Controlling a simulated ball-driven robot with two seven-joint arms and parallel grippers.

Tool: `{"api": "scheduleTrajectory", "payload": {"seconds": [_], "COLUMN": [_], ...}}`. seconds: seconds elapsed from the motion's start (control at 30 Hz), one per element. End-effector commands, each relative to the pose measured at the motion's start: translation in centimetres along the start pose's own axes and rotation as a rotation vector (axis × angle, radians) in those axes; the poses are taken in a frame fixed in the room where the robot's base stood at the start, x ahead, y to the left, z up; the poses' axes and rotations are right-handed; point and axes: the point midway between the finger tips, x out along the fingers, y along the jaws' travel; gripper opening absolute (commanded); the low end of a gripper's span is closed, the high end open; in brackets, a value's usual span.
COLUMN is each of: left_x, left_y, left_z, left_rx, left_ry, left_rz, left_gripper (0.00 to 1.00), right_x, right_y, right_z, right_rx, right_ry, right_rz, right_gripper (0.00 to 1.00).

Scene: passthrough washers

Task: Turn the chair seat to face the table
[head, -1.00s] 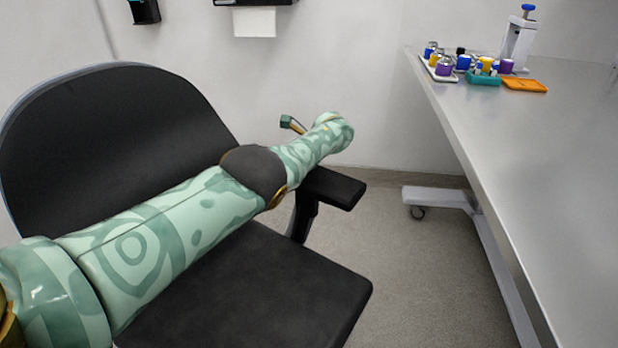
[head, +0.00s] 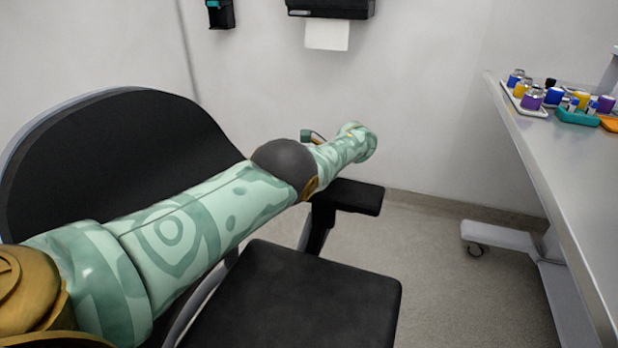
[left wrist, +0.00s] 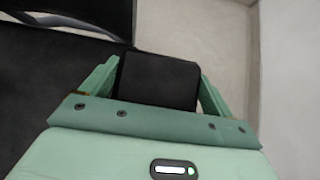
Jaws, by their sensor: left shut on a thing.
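The black office chair has its rounded backrest (head: 120,155) at the left and its flat seat (head: 295,300) at the lower middle of the head view. The table (head: 570,165) is at the right, apart from the chair with floor between them. My left arm crosses in front of the backrest towards the chair's far black armrest (head: 350,196). In the left wrist view my left gripper (left wrist: 158,75) is shut on the black armrest (left wrist: 157,82), a finger on each side. My right gripper is not in view.
Bottles in a white tray (head: 522,108), a teal tray (head: 578,117) and an orange tray (head: 609,123) stand on the table. A table foot (head: 497,237) with a caster reaches over the floor. Grey floor (head: 425,250) is clear between chair and table. A towel dispenser (head: 330,8) hangs on the wall.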

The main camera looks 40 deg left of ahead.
Motion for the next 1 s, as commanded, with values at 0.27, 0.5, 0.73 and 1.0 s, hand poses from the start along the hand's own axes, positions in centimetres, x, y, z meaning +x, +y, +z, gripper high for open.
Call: {"api": "scheduleTrajectory", "payload": {"seconds": [0.27,0.5,0.73,1.0], "left_x": [0.3,0.3,0.4,-2.0], "left_y": [0.0,-0.1,0.0,-0.1], "left_z": [0.8,0.8,0.7,0.6], "left_rx": [-0.024,-0.024,-0.022,-0.02], "left_ry": [-0.002,-0.003,-0.002,0.001], "left_rz": [0.012,0.012,0.014,0.012], "left_gripper": [0.46,0.46,1.0,1.0], "right_x": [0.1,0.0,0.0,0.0], "right_y": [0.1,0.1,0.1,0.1], "right_z": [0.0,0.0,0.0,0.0], "right_rx": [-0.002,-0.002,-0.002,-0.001], "right_ry": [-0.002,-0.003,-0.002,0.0], "right_rz": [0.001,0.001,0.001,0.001], "right_gripper": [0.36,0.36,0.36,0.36]}}
